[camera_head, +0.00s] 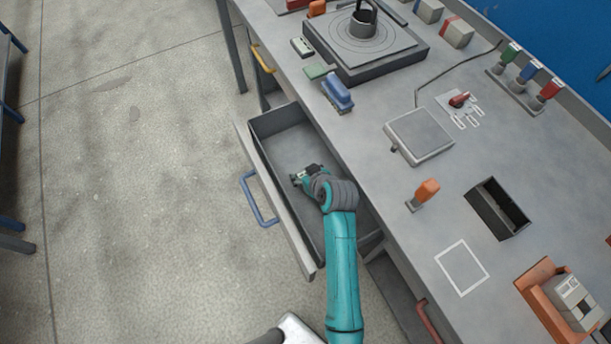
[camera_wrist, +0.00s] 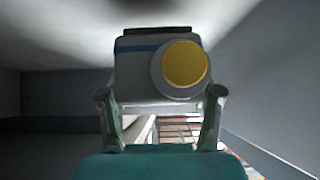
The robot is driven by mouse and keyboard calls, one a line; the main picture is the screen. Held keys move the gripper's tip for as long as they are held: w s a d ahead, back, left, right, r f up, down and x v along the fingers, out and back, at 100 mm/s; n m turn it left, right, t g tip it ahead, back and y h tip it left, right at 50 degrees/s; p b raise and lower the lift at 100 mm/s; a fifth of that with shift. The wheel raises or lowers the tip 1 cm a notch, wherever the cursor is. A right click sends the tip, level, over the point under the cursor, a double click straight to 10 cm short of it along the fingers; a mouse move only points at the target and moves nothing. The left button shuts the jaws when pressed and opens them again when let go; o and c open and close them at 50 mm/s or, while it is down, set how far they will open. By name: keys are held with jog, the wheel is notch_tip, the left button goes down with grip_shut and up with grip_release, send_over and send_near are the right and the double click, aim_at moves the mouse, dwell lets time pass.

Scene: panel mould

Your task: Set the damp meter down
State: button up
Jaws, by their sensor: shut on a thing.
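My gripper (camera_head: 305,176) is down inside an open grey drawer (camera_head: 277,202) with a blue handle, below the bench's near edge. In the wrist view my gripper (camera_wrist: 161,97) has one finger on each side of a grey boxy device (camera_wrist: 140,66), which I take to be the damp meter. It has a blue band, a dark top edge and a round yellow face toward the camera. The fingers are shut on it. In the head view the device is mostly hidden by my gripper. Whether it touches the drawer floor cannot be told.
The drawer floor around my gripper looks bare. On the bench (camera_head: 380,150) stand a turntable (camera_head: 395,58), a blue tool (camera_head: 337,94), a grey square plate (camera_head: 420,135), an orange-handled item (camera_head: 425,192), a dark open box (camera_head: 497,207) and a white outlined square (camera_head: 461,268).

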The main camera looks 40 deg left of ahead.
jog(key=shift+f, duration=1.2)
jog(key=o, duration=1.5)
jog(key=shift+f, duration=0.15)
jog(key=shift+c, duration=0.2)
jog(key=v, duration=1.2)
jog(key=shift+d, duration=0.1)
